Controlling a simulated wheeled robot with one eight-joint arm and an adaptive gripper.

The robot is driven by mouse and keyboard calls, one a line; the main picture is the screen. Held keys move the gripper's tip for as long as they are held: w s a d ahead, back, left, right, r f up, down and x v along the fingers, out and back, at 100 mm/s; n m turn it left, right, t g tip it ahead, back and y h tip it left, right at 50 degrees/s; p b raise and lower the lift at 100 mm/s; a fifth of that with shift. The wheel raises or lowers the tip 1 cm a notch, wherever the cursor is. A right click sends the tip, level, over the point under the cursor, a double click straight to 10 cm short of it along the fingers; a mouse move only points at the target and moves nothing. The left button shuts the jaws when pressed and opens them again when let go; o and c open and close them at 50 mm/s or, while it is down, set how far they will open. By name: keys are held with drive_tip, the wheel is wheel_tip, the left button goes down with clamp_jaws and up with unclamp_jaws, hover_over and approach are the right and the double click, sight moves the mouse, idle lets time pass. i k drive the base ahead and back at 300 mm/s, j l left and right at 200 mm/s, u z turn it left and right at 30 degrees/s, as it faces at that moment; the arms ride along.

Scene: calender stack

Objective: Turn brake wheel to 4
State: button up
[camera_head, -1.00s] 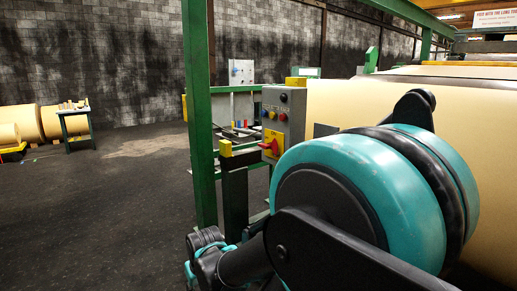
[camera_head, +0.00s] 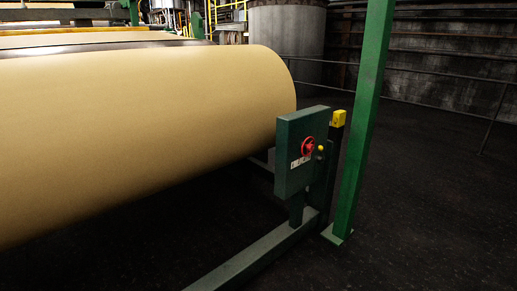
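The brake wheel (camera_head: 308,147) is a small red handwheel on the front face of a dark green box (camera_head: 293,165), right of centre in the head view. A small pale label (camera_head: 300,162) sits just below and left of the wheel. Its markings are too small to read, so the wheel's setting cannot be told. A small yellow knob (camera_head: 321,148) is right beside the wheel. The box stands on a post at the end of a large tan paper roll. My gripper is not in view.
The large tan roll (camera_head: 140,130) fills the left side. A green floor beam (camera_head: 255,258) runs from the box toward the front. A green upright post (camera_head: 364,120) and a yellow-capped post (camera_head: 339,118) stand right of the box. Dark floor (camera_head: 430,220) at right is clear.

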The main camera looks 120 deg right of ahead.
sight(309, 147)
drive_tip(key=z, duration=4.65)
drive_tip(key=i+l+z, duration=0.25)
drive_tip(key=i+l, duration=0.5)
drive_tip(key=i, duration=0.1)
